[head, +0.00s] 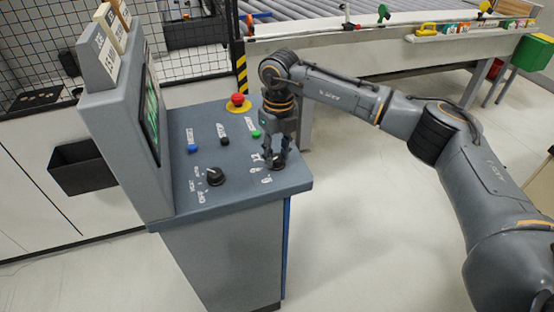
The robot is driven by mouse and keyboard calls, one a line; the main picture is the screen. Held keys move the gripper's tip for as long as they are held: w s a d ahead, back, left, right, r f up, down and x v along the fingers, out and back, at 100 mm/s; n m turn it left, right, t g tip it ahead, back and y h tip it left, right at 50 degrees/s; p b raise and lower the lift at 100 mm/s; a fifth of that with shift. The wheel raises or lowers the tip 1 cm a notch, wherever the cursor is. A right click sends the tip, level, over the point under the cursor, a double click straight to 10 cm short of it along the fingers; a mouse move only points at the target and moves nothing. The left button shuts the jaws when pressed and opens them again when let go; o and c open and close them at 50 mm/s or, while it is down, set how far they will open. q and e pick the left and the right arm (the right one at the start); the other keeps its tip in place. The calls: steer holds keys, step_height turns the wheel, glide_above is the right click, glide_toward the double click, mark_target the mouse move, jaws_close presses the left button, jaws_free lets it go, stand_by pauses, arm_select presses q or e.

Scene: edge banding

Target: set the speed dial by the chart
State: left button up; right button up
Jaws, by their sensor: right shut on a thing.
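My right gripper (276,153) points down over the right front of the grey console's sloped panel. Its fingers are shut on a dark knob (278,165), which they partly hide; small white marks lie around it. A second black knob (215,176) sits to the left, apart from the gripper, with several white labels on its left side. The labels are too small to read, so I cannot tell which knob is the speed dial. Upright cards (108,55) with print stand on the console's top; I cannot tell whether one is the chart. My left gripper is out of view.
The panel also has a red emergency button (237,100) on yellow, and blue (193,147), black (224,140) and green (256,134) buttons near the gripper. A screen (151,108) rises at left. A roller conveyor (330,35) stands behind. The floor at right is clear.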

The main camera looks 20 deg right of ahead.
mark_target(278, 156)
steer(key=shift+n+b, duration=1.05)
steer(key=shift+n, duration=0.75)
steer(key=o, duration=1.2)
steer(key=shift+c, duration=0.2)
steer(key=shift+r, duration=0.15)
step_height(278, 156, up, 12)
steer(key=shift+w, duration=0.2)
steer(key=shift+d+f, duration=0.1)
steer(key=shift+f, duration=0.1)
